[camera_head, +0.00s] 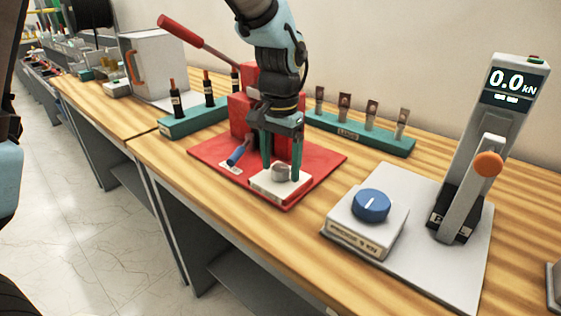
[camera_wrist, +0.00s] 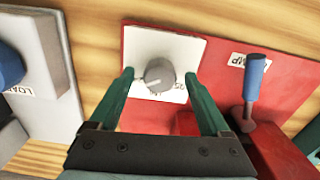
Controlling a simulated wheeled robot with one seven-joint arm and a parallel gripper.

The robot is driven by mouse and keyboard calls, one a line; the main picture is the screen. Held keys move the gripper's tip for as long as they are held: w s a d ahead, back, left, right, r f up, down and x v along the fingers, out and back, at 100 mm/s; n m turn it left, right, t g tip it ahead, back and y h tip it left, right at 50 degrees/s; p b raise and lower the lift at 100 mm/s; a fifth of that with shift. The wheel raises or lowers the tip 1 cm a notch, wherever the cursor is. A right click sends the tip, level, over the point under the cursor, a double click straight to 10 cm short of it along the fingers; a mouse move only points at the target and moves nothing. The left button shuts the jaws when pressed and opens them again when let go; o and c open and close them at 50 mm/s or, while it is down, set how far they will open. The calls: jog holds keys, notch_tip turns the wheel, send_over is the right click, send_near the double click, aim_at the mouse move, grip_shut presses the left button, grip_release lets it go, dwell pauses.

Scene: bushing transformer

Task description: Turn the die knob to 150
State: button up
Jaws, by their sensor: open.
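The die knob (camera_head: 281,172) is a small round grey knob on a white plate (camera_head: 262,185) at the front corner of the red press base (camera_head: 325,158). In the wrist view the knob (camera_wrist: 159,75) shows a pale pointer mark on its face, and the plate's printed label is partly hidden and unreadable. My gripper (camera_head: 281,170) points down at the knob. In the wrist view its two green fingers (camera_wrist: 162,85) are open, one on each side of the knob, with visible gaps; I cannot tell their exact height over it.
A blue-handled clamp lever (camera_wrist: 254,80) stands beside the plate. A red press handle (camera_head: 195,38) rises behind. To the right are a blue load knob (camera_head: 371,205) on a white box and a gauge reading 0.0 kN (camera_head: 512,88). Green racks (camera_head: 370,135) stand behind.

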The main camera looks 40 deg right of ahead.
grip_shut()
dwell(0.7)
